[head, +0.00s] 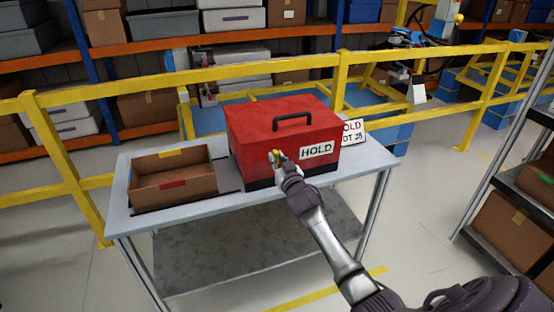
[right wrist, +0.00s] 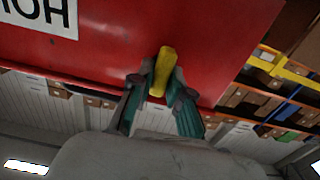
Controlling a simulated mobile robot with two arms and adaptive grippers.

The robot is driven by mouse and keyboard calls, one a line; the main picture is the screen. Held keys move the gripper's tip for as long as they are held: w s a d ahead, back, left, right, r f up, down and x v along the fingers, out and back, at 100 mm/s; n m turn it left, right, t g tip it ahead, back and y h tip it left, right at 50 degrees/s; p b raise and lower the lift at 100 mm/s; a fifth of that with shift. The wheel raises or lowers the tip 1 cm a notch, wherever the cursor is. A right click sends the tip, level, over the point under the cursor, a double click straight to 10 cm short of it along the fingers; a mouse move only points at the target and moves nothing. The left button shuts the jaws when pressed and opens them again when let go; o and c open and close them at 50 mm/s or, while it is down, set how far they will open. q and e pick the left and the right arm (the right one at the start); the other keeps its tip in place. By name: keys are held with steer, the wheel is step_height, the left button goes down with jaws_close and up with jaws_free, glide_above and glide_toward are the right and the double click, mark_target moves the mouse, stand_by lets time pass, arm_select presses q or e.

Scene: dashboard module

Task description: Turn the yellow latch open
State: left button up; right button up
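The yellow latch (right wrist: 162,72) is on the front face of the red box (head: 280,112), left of its HOLD label (head: 317,150). In the head view, only a small yellow bit of the latch (head: 276,154) shows at my right gripper (head: 281,158). In the right wrist view, where the label's letters are upside down, the two fingers of my right gripper (right wrist: 163,82) lie on either side of the latch and appear closed on it. The latch points roughly along the fingers there. My left gripper is not in view.
The box stands on a grey table (head: 222,208) beside an open cardboard tray (head: 172,183). A HOLD sign (head: 353,133) stands behind its right side. A yellow railing (head: 230,70) runs behind the table. A shelf rack (head: 500,160) stands at the right.

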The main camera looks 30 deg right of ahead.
jaws_close()
steer(key=shift+n, duration=0.3)
steer(key=shift+a+f+n+b, duration=0.1)
steer(key=shift+n+b, duration=0.1)
steer(key=shift+n, duration=2.7)
steer(key=shift+a+f+n+b, duration=0.1)
steer(key=shift+n+b, duration=0.15)
steer(key=shift+n, duration=2.65)
steer(key=shift+a+f+n+b, duration=0.1)
steer(key=shift+n+b, duration=0.1)
steer(key=shift+n, duration=2.7)
steer(key=o, duration=0.6)
jaws_free()
